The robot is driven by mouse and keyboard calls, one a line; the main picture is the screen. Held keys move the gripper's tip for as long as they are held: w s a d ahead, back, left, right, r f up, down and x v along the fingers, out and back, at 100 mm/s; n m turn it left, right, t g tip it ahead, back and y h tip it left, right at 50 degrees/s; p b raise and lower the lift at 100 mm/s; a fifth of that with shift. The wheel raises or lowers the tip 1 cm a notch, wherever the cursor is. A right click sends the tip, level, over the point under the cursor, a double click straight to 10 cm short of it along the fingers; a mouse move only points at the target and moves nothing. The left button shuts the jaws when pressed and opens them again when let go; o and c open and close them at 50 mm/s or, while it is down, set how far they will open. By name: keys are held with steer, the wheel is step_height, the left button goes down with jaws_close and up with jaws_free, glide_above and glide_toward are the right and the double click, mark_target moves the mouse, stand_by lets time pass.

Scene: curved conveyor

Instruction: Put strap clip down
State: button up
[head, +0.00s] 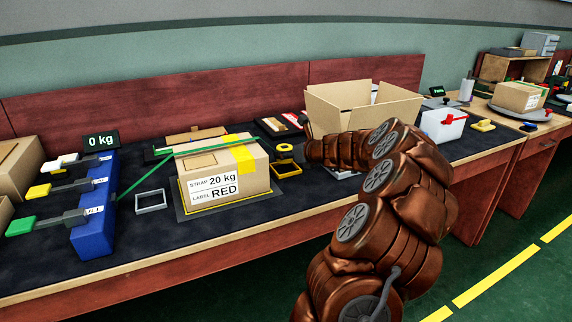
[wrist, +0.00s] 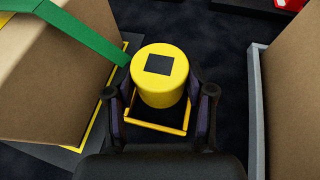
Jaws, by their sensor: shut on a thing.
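The strap clip, seen as a yellow round piece with a dark square on top (wrist: 160,62), is between the two fingers of my gripper (wrist: 160,90) in the wrist view. My gripper is shut on it. The clip also shows in the head view (head: 284,148), at the end of my arm. A yellow square frame (wrist: 155,126) lies on the dark bench top below the clip, partly hidden by it. Whether the clip touches the bench is hard to tell. The frame also shows in the head view (head: 288,170), right of the strapped carton.
The strapped carton (head: 212,172), with a green strap (wrist: 85,35), stands close left of my gripper. An open carton (head: 350,108) stands on the right. A blue rack (head: 93,215) and a grey frame (head: 151,207) are farther left.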

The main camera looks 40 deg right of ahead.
mark_target(290, 161)
steer(key=shift+f+b, duration=0.5)
steer(key=shift+f, duration=1.15)
steer(key=shift+f, duration=0.15)
steer(key=o, duration=1.2)
steer(key=shift+s+r, duration=0.1)
steer(key=shift+r, duration=0.15)
steer(key=p+v, duration=0.2)
steer(key=v, duration=0.8)
steer(key=shift+v, duration=0.85)
